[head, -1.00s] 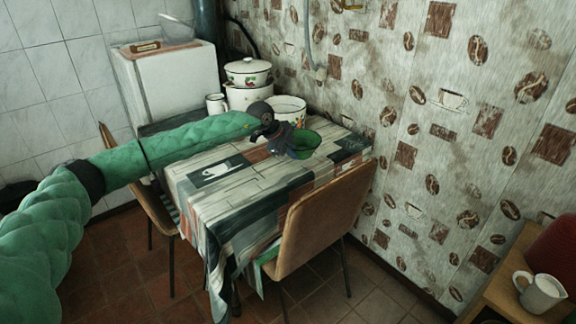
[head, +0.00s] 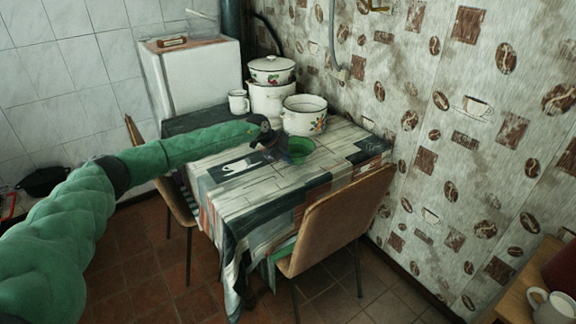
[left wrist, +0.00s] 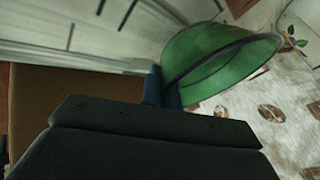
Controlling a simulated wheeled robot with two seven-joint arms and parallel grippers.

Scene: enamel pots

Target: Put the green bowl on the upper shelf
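The green bowl (head: 301,147) is over the far part of the table, in front of the large white pot. My left gripper (head: 284,152) is at the bowl's left side. In the left wrist view the fingers (left wrist: 162,88) close on the rim of the bowl (left wrist: 222,62), which looks tilted there. I cannot tell whether the bowl's base touches the tablecloth. My right gripper is not in view. I cannot make out an upper shelf in these views.
On the table (head: 262,190) stand an open white pot (head: 304,119), stacked lidded pots (head: 270,95) and a white mug (head: 238,103). A chair (head: 335,220) stands at the near right. A white cabinet (head: 197,75) is behind. A wooden surface with a mug (head: 550,306) is at lower right.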

